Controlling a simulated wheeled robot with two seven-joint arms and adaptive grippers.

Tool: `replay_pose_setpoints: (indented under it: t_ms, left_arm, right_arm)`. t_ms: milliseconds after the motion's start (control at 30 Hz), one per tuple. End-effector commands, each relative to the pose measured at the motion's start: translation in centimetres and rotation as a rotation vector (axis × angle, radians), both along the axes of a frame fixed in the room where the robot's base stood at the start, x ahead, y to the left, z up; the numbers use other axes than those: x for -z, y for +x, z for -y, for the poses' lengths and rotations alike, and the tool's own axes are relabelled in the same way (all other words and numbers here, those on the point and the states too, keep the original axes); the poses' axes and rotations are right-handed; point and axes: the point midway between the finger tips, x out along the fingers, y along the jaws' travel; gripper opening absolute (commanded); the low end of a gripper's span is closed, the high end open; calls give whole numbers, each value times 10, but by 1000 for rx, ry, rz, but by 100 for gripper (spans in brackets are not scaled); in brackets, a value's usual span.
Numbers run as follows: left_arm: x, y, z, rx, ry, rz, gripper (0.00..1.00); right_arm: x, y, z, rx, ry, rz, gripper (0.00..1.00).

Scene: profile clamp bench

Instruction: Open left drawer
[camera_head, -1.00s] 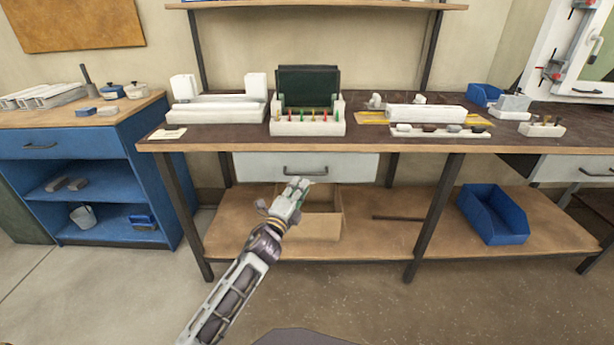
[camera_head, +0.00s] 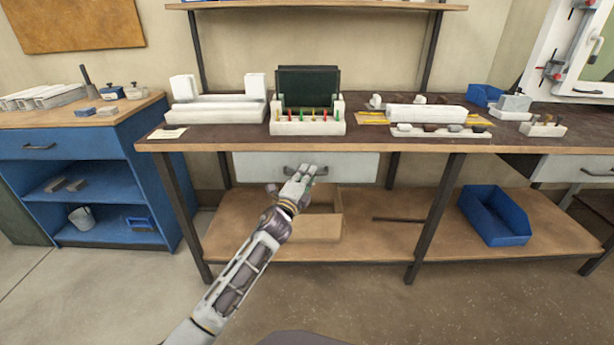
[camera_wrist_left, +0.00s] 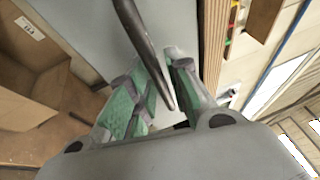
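The left drawer (camera_head: 350,168) is a pale grey front under the bench top, and it looks shut. Its dark bar handle (camera_head: 290,170) is partly hidden behind my left gripper (camera_head: 303,173). In the left wrist view the handle (camera_wrist_left: 143,40) runs down between the two green-padded fingers of the left gripper (camera_wrist_left: 164,80). The fingers are apart, one on each side of the bar, with a gap showing. I cannot tell whether either finger touches it. The drawer front (camera_wrist_left: 80,35) lies behind. My right gripper is not in view.
The dark bench top (camera_head: 365,135) above carries a green-backed rack (camera_head: 308,88) and white fixtures. A lower shelf (camera_head: 370,240) holds an open cardboard box (camera_head: 315,228) below the drawer and a blue bin (camera_head: 495,215). Another drawer (camera_head: 565,168) is at right.

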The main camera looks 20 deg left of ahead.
Motion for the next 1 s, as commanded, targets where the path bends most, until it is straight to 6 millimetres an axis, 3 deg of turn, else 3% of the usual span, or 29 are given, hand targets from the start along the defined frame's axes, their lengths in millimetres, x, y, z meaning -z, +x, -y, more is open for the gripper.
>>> replay_pose_setpoints:
  t_ms: [367,500,1000]
  left_arm:
    - [-1,2,0,0,-1,0,18]
    - [-1,2,0,0,-1,0,0]
    - [0,2,0,0,-1,-1,0]
  right_arm:
    - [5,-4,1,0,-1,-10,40]
    - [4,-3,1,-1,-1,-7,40]
    - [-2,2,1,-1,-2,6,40]
